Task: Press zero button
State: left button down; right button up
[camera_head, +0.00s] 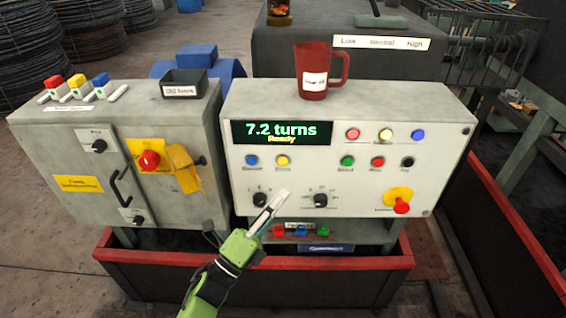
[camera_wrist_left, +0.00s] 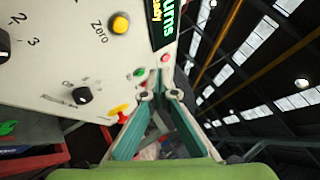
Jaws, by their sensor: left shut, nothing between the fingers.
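The zero button is the yellow button (camera_head: 282,160) below the display on the grey control panel (camera_head: 240,190). In the left wrist view the yellow button (camera_wrist_left: 120,24) has the label "Zero" beside it. My left gripper (camera_head: 280,196) is shut and empty, in front of the panel. In the head view its tips appear just below the zero button, with a gap. In the left wrist view the shut fingertips (camera_wrist_left: 159,92) are apart from the button. The display (camera_head: 282,133) reads "7.2 turns" and "Ready". My right gripper is not in view.
A blue button (camera_head: 251,160) sits left of the zero button. Two black knobs (camera_head: 320,200) are below. A red emergency button (camera_head: 402,205) is at lower right. A red mug (camera_head: 318,72) stands on top of the panel. A grey cabinet (camera_head: 60,150) stands to the left.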

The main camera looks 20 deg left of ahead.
aim_at(283, 161)
pick_arm(q)
jog(key=shift+w+a+b, duration=0.4)
jog(key=shift+w, duration=0.95)
jog(key=shift+w+a+b, duration=0.35)
jog(key=shift+w+b, duration=0.05)
jog(key=shift+w, duration=0.95)
jog(key=shift+w+a+b, duration=0.4)
jog(key=shift+w, duration=0.95)
jog(key=shift+w, duration=0.1)
jog(key=shift+w+a, duration=0.15)
jog(key=shift+w, duration=0.15)
jog(key=shift+w+a+b, duration=0.1)
jog(key=shift+w+b, duration=0.3)
jog(key=shift+b, duration=0.15)
jog(key=shift+s+d, duration=0.2)
jog(key=shift+s, duration=0.6)
